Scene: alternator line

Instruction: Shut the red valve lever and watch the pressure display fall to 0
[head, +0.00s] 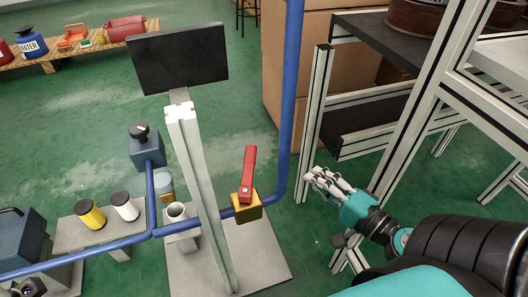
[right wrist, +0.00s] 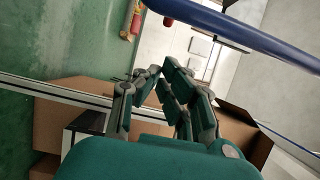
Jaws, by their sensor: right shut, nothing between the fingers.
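The red valve lever (head: 248,172) stands nearly upright on a yellow valve body (head: 246,207) in the blue pipe line. A dark flat panel (head: 178,57), which looks like the display, tops a pale post; no reading shows on the side I see. My right gripper (head: 318,177) is to the right of the lever, apart from it, with its fingers shut and empty. The fingers also show in the right wrist view (right wrist: 166,80), where I cannot make out the lever. My left gripper is not in view.
A blue pipe (head: 290,90) rises between the lever and a metal-framed rack (head: 317,110) on the right. Cardboard boxes (head: 285,75) stand behind. The pale post (head: 196,185) is just left of the valve. Yellow and white cylinders (head: 91,216) stand farther left.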

